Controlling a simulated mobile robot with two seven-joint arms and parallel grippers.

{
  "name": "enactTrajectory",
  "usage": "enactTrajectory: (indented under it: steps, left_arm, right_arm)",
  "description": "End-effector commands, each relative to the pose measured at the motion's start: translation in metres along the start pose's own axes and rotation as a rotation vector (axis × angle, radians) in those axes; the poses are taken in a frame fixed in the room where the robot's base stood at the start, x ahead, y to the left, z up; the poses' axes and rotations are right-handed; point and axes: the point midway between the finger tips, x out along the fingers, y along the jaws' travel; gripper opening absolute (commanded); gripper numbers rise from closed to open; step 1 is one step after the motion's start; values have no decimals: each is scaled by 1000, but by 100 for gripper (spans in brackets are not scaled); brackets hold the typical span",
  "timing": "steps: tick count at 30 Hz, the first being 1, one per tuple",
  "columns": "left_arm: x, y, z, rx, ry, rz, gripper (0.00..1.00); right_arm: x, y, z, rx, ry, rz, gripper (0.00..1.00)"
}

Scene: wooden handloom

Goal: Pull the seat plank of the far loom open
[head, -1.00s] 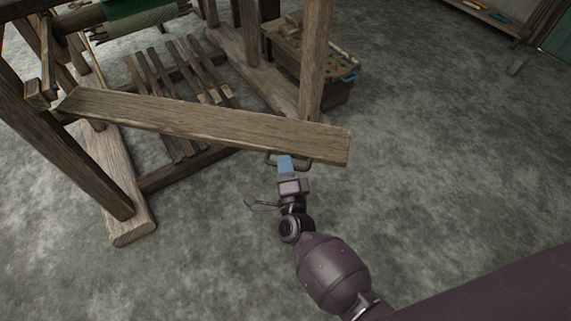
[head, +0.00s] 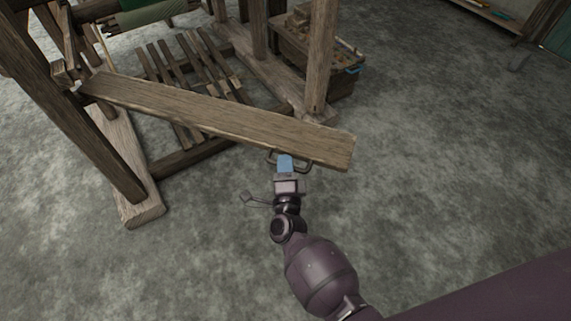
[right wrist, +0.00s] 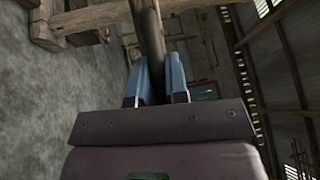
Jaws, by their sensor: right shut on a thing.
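The seat plank (head: 220,117) is a long wooden board on the loom (head: 128,165). Its left end is at the loom's left post, and its right end stands out from the frame, angled toward me. A dark handle (head: 303,164) is on its front edge near the right end. My right gripper (head: 285,163), with blue fingertips, is at this handle and shut on it. In the right wrist view the blue fingers (right wrist: 160,82) stand on both sides of a dark bar (right wrist: 150,35). My left gripper is not in view.
Wooden pedals (head: 190,85) lie under the loom behind the plank. A wooden crate (head: 315,80) with small things stands behind the loom's right post (head: 320,60). The grey floor (head: 440,150) is clear to the right and in front.

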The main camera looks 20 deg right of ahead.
Motion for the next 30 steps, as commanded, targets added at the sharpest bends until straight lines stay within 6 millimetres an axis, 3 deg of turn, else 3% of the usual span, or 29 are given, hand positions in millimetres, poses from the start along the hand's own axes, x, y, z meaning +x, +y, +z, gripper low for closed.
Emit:
enactTrajectory:
  steps: [10,11,15,30]
  left_arm:
    - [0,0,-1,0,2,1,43]
    - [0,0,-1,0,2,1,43]
    - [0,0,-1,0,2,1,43]
    - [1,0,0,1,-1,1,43]
  right_arm:
    - [0,0,1,0,-1,0,0]
    - [0,0,1,0,-1,0,18]
    - [0,0,1,0,-1,0,39]
    - [-1,1,1,0,0,1,39]
